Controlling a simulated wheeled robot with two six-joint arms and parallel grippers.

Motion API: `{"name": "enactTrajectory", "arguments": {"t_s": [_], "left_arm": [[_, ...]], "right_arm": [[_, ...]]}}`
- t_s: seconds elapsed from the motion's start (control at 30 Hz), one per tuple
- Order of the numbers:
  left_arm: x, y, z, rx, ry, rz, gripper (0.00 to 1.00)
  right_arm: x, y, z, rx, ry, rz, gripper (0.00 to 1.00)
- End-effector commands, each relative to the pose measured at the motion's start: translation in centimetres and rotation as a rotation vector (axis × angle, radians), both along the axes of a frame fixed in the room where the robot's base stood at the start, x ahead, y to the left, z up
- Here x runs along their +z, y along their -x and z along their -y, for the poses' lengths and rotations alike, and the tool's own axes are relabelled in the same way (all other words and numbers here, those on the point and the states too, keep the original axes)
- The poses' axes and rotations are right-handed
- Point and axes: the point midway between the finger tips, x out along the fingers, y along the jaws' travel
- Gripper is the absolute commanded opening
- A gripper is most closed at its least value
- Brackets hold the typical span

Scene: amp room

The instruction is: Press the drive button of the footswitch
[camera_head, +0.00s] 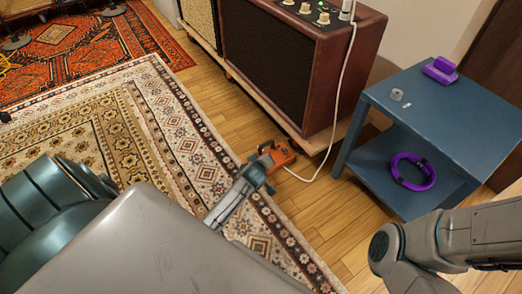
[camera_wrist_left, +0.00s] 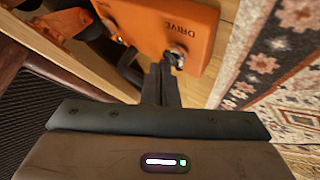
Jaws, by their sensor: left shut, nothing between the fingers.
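The orange footswitch (camera_head: 279,154) lies on the wooden floor in front of the amplifier, at the edge of the patterned rug. The left wrist view shows its orange top (camera_wrist_left: 145,22) close up, with the word DRIVE and a metal drive button (camera_wrist_left: 179,52) below that word. My left gripper (camera_head: 266,166) reaches down over the footswitch and partly covers it. In the left wrist view its shut, empty fingertips (camera_wrist_left: 166,68) are right at the drive button and overlap it. I cannot tell whether they touch it or press it. My right gripper is out of view.
The brown amplifier (camera_head: 290,60) stands on a low wooden board behind the footswitch. A blue two-tier table (camera_head: 440,115) at the right holds a purple coil (camera_head: 412,186). The rug (camera_head: 150,105) lies flat at the left.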

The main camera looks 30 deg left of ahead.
Motion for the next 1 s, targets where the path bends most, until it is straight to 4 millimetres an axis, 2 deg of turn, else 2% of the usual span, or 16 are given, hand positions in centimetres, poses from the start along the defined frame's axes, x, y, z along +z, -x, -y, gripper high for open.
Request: {"name": "enactTrajectory", "arguments": {"t_s": [0.3,1.0], "left_arm": [[-0.8,-0.1,-0.1,-0.001,0.000,0.001,0.00],[-0.9,0.0,-0.1,0.000,0.000,-0.001,0.00]], "right_arm": [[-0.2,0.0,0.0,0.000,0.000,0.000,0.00],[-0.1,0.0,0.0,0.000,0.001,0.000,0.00]]}}
